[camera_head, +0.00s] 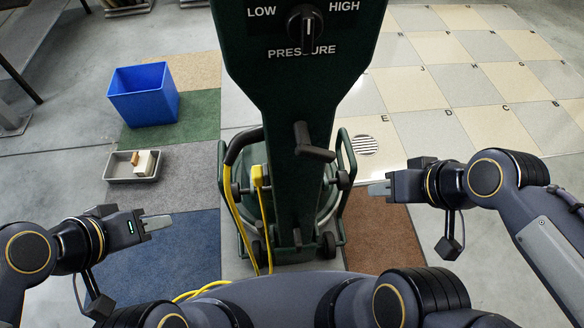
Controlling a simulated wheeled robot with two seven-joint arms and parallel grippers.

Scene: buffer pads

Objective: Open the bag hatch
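A dark green upright floor machine (290,110) stands in the middle, with a black pressure knob (305,28) between LOW and HIGH on its top panel. A dark lever-like handle (313,146) sticks out of its column. I cannot make out which part is the bag hatch. My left gripper (158,222) is to the left of the machine, apart from it, pointing right. My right gripper (379,188) is to the right of the machine, apart from it, pointing left. Both look empty; their fingertips are too small to tell the gap.
A yellow cord (262,215) runs down the machine and across the floor. A blue bin (143,94) and a grey tray (122,167) with small blocks stand on the left. Coloured floor pads (165,255) lie around. Pale chequered tiles (420,90) spread out on the right.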

